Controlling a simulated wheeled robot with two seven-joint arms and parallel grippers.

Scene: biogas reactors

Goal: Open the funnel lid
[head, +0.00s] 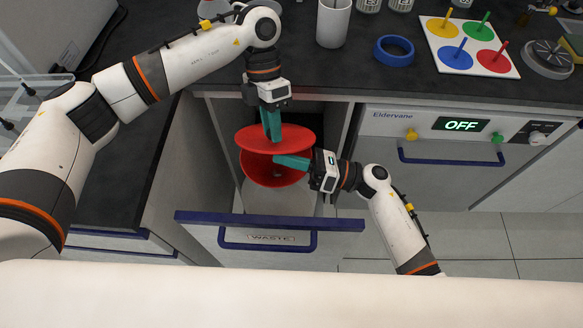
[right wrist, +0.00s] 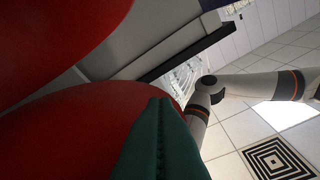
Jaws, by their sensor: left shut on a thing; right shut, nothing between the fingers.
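The red funnel lid (head: 300,137) is a flat disc, slightly tilted, above the red funnel (head: 262,177). The funnel's open inside shows below the lid's near edge. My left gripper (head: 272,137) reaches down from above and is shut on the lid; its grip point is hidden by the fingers. My right gripper (head: 278,160) comes in from the right, shut and empty, its tips at the funnel opening under the lid. In the right wrist view, a gap separates the lid (right wrist: 50,35) from the funnel (right wrist: 70,140); I cannot tell whether the fingers touch the funnel.
The funnel is in an open drawer with a blue-edged front (head: 270,222) labelled WASTE. The dark counter (head: 400,75) behind holds a white cup (head: 333,22), a blue ring (head: 394,50) and a board of coloured discs (head: 432,28). A machine showing OFF (head: 460,125) stands right.

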